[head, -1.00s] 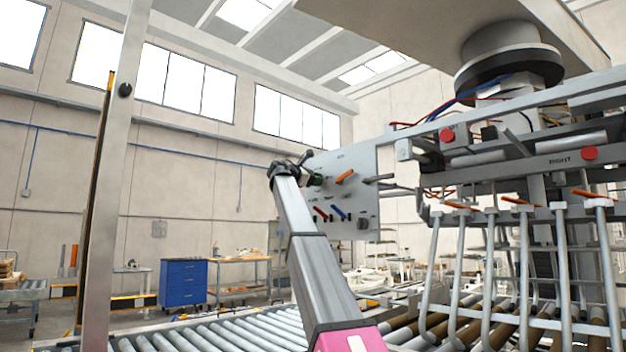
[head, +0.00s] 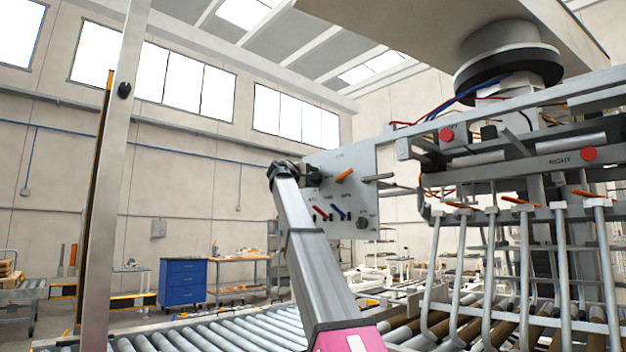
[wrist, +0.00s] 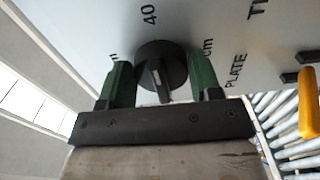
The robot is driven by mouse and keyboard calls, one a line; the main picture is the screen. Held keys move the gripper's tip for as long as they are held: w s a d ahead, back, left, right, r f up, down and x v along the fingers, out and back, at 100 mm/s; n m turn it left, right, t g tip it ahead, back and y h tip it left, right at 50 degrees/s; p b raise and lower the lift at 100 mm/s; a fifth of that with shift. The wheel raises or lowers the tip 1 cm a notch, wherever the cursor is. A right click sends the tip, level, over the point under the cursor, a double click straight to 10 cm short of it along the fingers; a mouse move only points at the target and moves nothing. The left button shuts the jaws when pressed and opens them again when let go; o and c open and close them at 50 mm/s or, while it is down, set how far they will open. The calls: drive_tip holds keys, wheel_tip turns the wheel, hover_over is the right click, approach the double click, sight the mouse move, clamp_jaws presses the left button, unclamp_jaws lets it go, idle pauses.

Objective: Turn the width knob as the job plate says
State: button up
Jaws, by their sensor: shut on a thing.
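A round black knob (wrist: 156,62) with a raised grey-edged bar sits on the grey panel (wrist: 225,22) in the wrist view. Around it I read "40" above and "cm" at right; a letter at left is partly hidden. My gripper (wrist: 160,88) has its two green fingers on either side of the knob, shut on it. In the head view my gripper (head: 312,180) is at the left edge of the panel (head: 350,158), partly hidden by my arm. The word "PLATE" is at the right of the wrist view, but no job plate value is readable.
Orange (head: 344,175), red (head: 320,212) and blue (head: 338,212) levers and a dark knob (head: 362,222) are on the same panel. The palletizer frame with hanging bars (head: 490,270) stands at right. Conveyor rollers (head: 215,335) run below.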

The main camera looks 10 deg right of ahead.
drive_tip(key=m, duration=0.4)
drive_tip(key=shift+f+m, duration=0.15)
drive_tip(key=shift+m, duration=0.25)
drive_tip(key=m, duration=0.4)
drive_tip(key=shift+f+m, duration=0.1)
drive_tip(key=shift+m, duration=0.2)
drive_tip(key=m, duration=0.4)
drive_tip(key=shift+w+f, duration=0.1)
drive_tip(key=shift+a+m, duration=0.1)
drive_tip(key=shift+m, duration=2.1)
drive_tip(key=o, duration=0.9)
drive_tip(key=shift+a, duration=0.15)
